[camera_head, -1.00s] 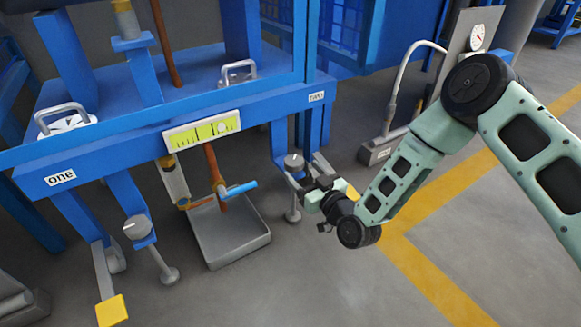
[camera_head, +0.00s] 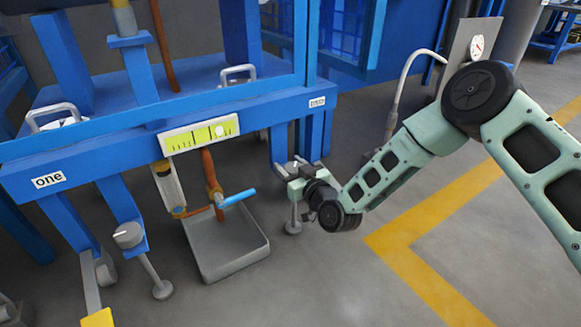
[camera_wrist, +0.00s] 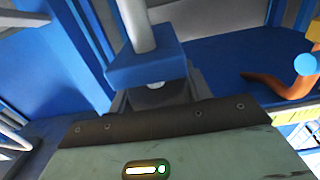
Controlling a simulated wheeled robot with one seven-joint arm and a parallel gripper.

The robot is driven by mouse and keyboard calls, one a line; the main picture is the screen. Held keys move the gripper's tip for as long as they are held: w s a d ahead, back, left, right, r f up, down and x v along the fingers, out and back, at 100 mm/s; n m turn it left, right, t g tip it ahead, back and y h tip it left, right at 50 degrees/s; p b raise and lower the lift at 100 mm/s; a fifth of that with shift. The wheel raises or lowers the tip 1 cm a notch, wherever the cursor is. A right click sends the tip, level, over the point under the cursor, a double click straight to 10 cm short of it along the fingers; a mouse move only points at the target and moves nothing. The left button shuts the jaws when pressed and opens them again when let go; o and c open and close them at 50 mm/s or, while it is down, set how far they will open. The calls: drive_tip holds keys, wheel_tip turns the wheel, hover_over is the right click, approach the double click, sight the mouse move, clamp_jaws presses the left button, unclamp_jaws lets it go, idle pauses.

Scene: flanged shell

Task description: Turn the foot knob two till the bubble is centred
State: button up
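The level vial (camera_head: 200,135) is a yellow-green strip on the frame's front beam. Its pale bubble (camera_head: 223,128) sits toward the right end, right of the dark marks. Foot knob two is at the right corner below the label "two" (camera_head: 317,102); my gripper's fingers (camera_head: 297,170) are at it and mostly cover it. In the wrist view the blue foot bracket (camera_wrist: 146,64) and its grey rod (camera_wrist: 137,25) stand close ahead. The knob and fingertips are largely hidden there, so I cannot tell whether the fingers grip it.
Foot knob one (camera_head: 128,234) is at the left corner by the label "one" (camera_head: 48,180). A grey tray (camera_head: 228,245) lies under a brown pipe with a blue handle (camera_head: 238,197), left of my gripper. Open floor (camera_head: 340,285) lies in front.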

drive_tip(key=shift+r+m+t+h+p, duration=0.1)
drive_tip(key=shift+m+t+h+p, duration=0.3)
drive_tip(key=shift+p, duration=0.3)
drive_tip(key=m+t+h+p, duration=0.1)
drive_tip(key=m+h+p, duration=0.1)
drive_tip(key=h, duration=0.1)
drive_tip(key=shift+d+r+p, duration=0.1)
drive_tip(key=shift+p, duration=0.25)
drive_tip(key=m+h+p, duration=0.1)
drive_tip(key=h, duration=0.1)
drive_tip(key=m+h+p, duration=0.1)
drive_tip(key=m+t+h+p, duration=0.1)
drive_tip(key=h, duration=0.1)
drive_tip(key=shift+d+m+h, duration=0.25)
drive_tip(key=shift+m+h, duration=0.05)
drive_tip(key=m+h, duration=0.1)
drive_tip(key=m+h+p, duration=0.1)
drive_tip(key=h, duration=0.1)
drive_tip(key=m+h, duration=0.1)
drive_tip(key=h, duration=0.1)
drive_tip(key=shift+d+f, duration=0.25)
drive_tip(key=shift+d, duration=0.05)
drive_tip(key=shift+d+m+g+h, duration=0.15)
drive_tip(key=shift+m+g+h, duration=0.35)
drive_tip(key=shift+m+h, duration=0.45)
drive_tip(key=shift+d+m+g+h, duration=0.1)
drive_tip(key=shift+m+g+h, duration=0.5)
drive_tip(key=shift+h, duration=0.65)
drive_tip(key=o, duration=1)
